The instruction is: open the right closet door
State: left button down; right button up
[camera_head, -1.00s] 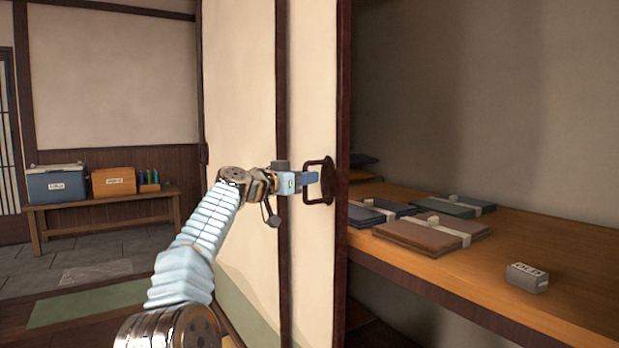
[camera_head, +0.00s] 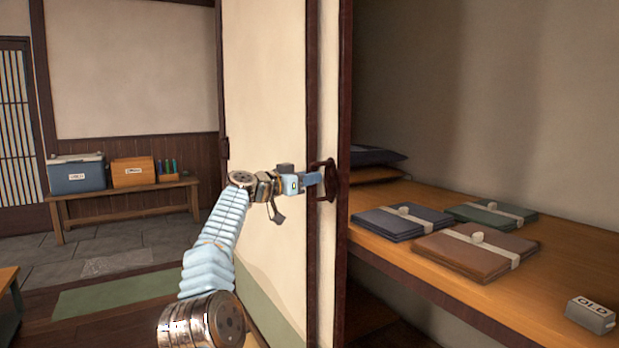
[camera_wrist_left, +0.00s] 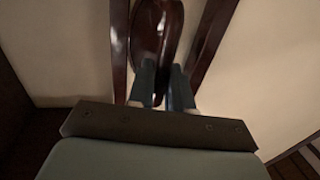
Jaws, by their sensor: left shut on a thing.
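The closet door is a cream sliding panel (camera_head: 265,130) with dark wooden edges, standing upright left of an open gap into the closet. Its dark handle (camera_head: 330,183) is near the door's right edge. My left gripper (camera_head: 316,178) reaches in from the left and is shut on the handle. In the left wrist view the handle (camera_wrist_left: 153,30) stands above and between the two fingers (camera_wrist_left: 162,88), partly hidden by them. My right gripper is not in view.
Inside the closet, a wooden shelf (camera_head: 550,260) holds blue (camera_head: 385,224), green (camera_head: 500,209) and brown (camera_head: 470,255) folded bundles, dark cushions (camera_head: 378,157) and a grey block marked OLD (camera_head: 590,315). A bench (camera_head: 130,190) with a cooler (camera_head: 76,173) and an orange box (camera_head: 133,170) stands far left.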

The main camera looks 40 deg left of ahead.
pick_arm(q)
jog(key=c, duration=1.2)
grip_release()
jog(key=s+a+b, duration=0.1)
jog(key=s+b, duration=0.1)
jog(key=s, duration=0.2)
jog(key=s+b, duration=0.2)
jog(key=s, duration=0.3)
jog(key=s+a+b, duration=0.1)
jog(key=s+b, duration=0.2)
jog(key=s, duration=0.1)
jog(key=shift+s+a, duration=0.3)
